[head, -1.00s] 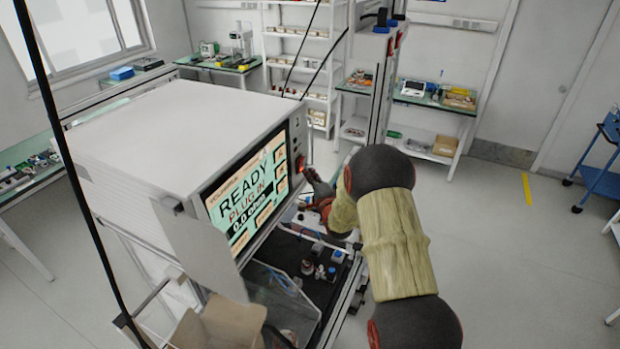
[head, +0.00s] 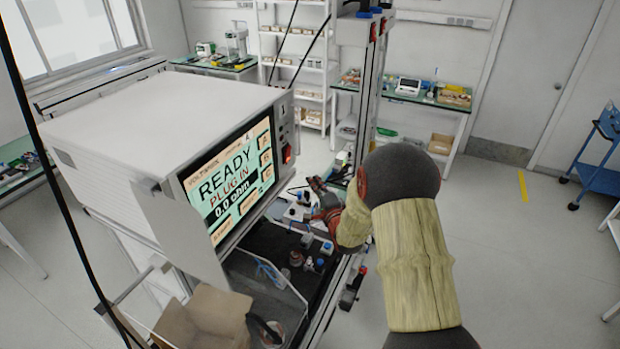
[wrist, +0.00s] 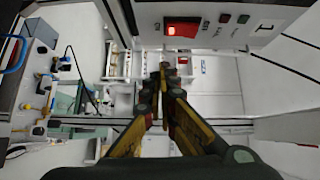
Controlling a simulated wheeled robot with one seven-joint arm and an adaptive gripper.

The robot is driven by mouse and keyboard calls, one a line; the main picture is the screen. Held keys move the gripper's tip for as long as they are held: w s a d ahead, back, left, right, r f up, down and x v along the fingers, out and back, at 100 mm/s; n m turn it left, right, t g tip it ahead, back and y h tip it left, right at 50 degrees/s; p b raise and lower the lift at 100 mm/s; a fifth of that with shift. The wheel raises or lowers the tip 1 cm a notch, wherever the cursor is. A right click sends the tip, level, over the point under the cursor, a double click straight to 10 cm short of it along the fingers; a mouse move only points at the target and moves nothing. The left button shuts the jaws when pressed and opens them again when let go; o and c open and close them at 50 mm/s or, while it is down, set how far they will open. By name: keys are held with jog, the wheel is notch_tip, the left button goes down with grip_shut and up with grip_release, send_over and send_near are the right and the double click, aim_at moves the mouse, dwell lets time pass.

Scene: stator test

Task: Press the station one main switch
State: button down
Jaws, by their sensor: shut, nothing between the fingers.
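The station one tester is a white box with a screen (head: 232,180) reading "READY PLUG IN 0.0 ohm". Its red main switch (head: 287,154) is on the narrow panel right of the screen. In the wrist view the switch (wrist: 183,29) glows orange-red at top centre, beside small buttons and a "1" mark. My gripper (head: 314,184) is shut and empty, below and right of the switch in the head view. In the wrist view my fingertips (wrist: 163,68) are below the switch in the picture, apart from it.
Under the tester is a dark bench (head: 265,240) with small fixtures and a clear guard. A cardboard box (head: 205,315) stands at the front. An upright column (head: 371,90) with red switches rises behind my arm. Open floor lies to the right.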

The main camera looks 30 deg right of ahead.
jog(key=shift+s+a+f, duration=0.1)
jog(key=shift+s+a, duration=0.1)
jog(key=shift+s, duration=0.85)
